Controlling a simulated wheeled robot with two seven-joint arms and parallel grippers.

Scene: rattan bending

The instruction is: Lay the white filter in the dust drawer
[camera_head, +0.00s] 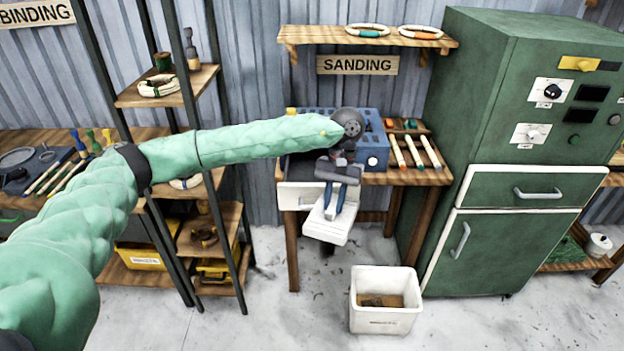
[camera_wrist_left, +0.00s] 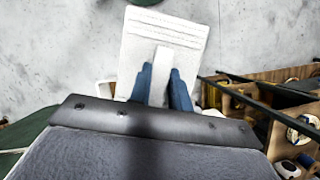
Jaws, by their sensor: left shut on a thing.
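The white filter (camera_head: 328,229) is a flat ridged plate with a narrow tab. My left gripper (camera_head: 342,200) is shut on it, with blue fingers on either side of the tab. The filter also shows in the left wrist view (camera_wrist_left: 165,36), beyond the fingertips of my left gripper (camera_wrist_left: 162,78). The dust drawer (camera_head: 299,197), with a pale front, is at the sanding bench, left of the gripper. It looks pulled out. The filter hangs in front of the bench, to the right of the drawer front and apart from its visible part. My gripper partly hides the drawer.
A blue sanding machine (camera_head: 375,150) with a grey disc stands on the wooden bench (camera_head: 418,178). A white bin (camera_head: 385,318) stands on the floor in front. A green cabinet (camera_head: 512,240) is on the right, and a shelf rack (camera_head: 215,215) is on the left.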

